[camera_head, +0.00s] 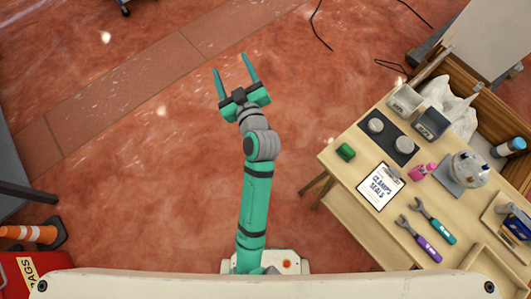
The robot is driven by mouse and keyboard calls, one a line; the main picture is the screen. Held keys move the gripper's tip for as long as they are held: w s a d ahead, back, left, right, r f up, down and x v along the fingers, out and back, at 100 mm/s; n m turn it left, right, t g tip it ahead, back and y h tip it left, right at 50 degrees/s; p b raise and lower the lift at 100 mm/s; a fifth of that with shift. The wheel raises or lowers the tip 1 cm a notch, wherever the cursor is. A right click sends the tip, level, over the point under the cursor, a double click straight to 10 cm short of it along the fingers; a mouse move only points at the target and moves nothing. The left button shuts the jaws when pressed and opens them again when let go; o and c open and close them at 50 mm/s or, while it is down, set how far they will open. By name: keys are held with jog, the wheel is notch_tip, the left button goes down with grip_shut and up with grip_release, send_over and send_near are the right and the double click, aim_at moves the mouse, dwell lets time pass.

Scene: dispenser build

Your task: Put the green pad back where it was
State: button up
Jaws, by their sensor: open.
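A small green block, which looks like the green pad (345,152), lies on the wooden table (350,183) near its left corner. It is next to a dark mat (403,152) with two round grey pieces (376,125) on it. My gripper (231,64) is at the upper middle of the view, over the red floor. It is open and empty, well to the upper left of the table and apart from the green pad.
On the table are a clipboard (379,185), grey bins (404,100), a pink item (421,171), a round grey device (467,170) and wrenches (432,243). The floor around my arm is clear.

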jog(key=s+d+f+m+h, duration=0.1)
jog(key=s+f+m+h, duration=0.25)
jog(key=s+f, duration=0.45)
jog(key=s+d+f+m+h, duration=0.25)
jog(key=s+f+m, duration=0.2)
jog(key=s, duration=0.65)
jog(key=s+d, duration=0.3)
jog(key=s, duration=0.6)
jog(key=s+d+r+g, duration=0.1)
jog(key=s+d, duration=0.2)
jog(key=s, duration=0.7)
jog(key=shift+s+r, duration=0.25)
jog(key=shift+r, duration=0.05)
jog(key=shift+w, duration=0.1)
